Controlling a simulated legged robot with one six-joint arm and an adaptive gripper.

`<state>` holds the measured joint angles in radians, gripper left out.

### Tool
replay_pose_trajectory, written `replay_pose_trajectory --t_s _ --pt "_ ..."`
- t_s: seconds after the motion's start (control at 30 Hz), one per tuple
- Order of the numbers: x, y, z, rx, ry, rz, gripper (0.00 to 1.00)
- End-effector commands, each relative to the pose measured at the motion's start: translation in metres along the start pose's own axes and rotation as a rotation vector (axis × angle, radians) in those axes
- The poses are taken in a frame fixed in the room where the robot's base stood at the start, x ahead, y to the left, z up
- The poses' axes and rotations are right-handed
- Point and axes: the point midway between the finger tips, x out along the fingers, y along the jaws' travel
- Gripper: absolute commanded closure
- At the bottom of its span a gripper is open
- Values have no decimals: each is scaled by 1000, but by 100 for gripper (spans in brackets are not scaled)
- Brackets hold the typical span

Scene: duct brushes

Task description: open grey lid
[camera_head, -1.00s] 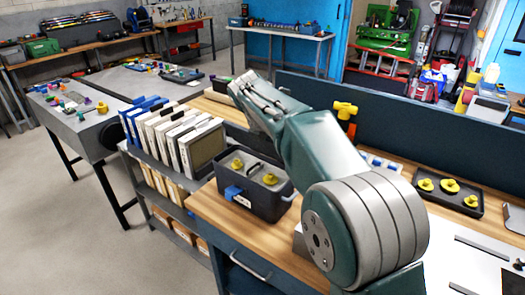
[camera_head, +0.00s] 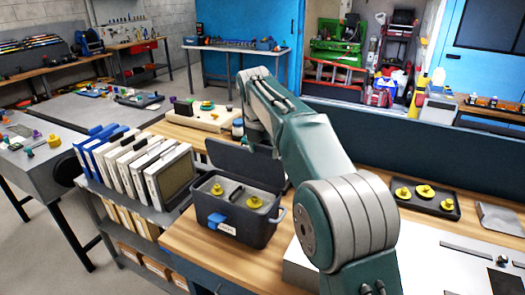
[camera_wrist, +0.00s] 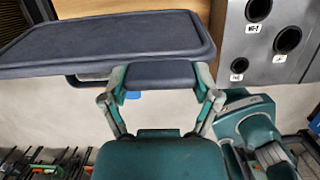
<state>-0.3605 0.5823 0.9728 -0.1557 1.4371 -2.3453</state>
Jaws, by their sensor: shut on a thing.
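A dark grey box (camera_head: 232,228) with a blue latch (camera_head: 216,220) stands on the wooden bench. Its grey lid (camera_head: 240,166) stands raised along the back edge, and the inside shows two yellow-knobbed pieces (camera_head: 254,202). In the wrist view the lid (camera_wrist: 100,40) is a broad dark panel across the upper left. My gripper (camera_wrist: 161,76) has its fingers on either side of a dark grey piece at the lid's near edge and is shut on it. In the head view my gripper is hidden behind the lid and my arm.
White and blue upright cases (camera_head: 135,160) stand on the shelf left of the box. A dark tray (camera_head: 426,199) with yellow pieces lies to the right. A pale board (camera_head: 205,117) lies behind the lid. A low dark partition (camera_head: 400,138) runs along the bench's back.

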Motion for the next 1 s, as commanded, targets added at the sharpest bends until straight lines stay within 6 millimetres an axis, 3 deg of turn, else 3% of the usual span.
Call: replay_pose_trajectory --t_s 0.77,0.8,0.83,1.0 --pt "3 2 -1 -1 3 1 82" --pt "3 2 -1 -1 3 1 7" --pt "3 2 -1 -1 3 1 0" --pt "2 2 -1 -1 2 1 0"
